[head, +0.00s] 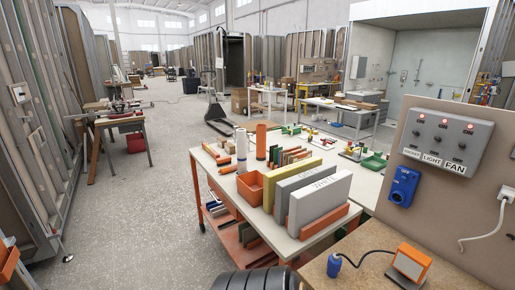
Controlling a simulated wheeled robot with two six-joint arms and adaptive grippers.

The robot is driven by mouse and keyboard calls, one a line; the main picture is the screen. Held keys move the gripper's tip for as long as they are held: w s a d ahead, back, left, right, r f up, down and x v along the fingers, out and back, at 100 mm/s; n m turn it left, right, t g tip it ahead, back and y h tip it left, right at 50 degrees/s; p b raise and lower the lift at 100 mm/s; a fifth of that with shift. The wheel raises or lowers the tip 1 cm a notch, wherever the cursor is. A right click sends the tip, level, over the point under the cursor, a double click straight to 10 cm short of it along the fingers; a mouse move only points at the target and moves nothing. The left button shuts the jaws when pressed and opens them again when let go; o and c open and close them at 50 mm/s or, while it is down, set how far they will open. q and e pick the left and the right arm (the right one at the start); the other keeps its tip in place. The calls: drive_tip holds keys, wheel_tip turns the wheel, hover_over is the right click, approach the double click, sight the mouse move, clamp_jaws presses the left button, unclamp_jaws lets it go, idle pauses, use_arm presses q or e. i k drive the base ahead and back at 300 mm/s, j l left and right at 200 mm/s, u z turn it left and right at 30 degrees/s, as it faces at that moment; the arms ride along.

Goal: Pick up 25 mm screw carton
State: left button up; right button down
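I cannot make out a 25 mm screw carton for certain; labels on the small items are too small to read. Small packs and coloured pieces (288,157) stand in a row on the orange-framed cart (213,170) in front of me. Neither of my grippers shows in the head view.
At right, a panel with switch box (447,137) rises above a bench with an orange device (411,262). Floor (150,210) at left is clear.

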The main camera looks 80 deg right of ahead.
sight(221, 141)
drive_tip(key=i+l+z, duration=0.1)
drive_tip(key=z, duration=0.35)
drive_tip(key=i+l+z, duration=0.15)
drive_tip(key=z, duration=0.3)
drive_tip(key=i+l+z, duration=0.1)
drive_tip(key=z, duration=0.35)
drive_tip(key=i+z, duration=0.25)
drive_tip(key=z, duration=0.2)
drive_tip(key=i+z, duration=0.15)
drive_tip(key=z, duration=0.3)
drive_tip(key=i+j+z, duration=0.15)
drive_tip(key=z, duration=0.35)
drive_tip(key=i+j+z, duration=0.1)
drive_tip(key=i+j, duration=0.2)
drive_tip(key=i+j+z, duration=0.1)
drive_tip(key=i+j, duration=0.4)
drive_tip(key=j, duration=0.25)
drive_tip(key=i+j+z, duration=0.25)
drive_tip(key=i+j, duration=0.25)
drive_tip(key=j, duration=0.25)
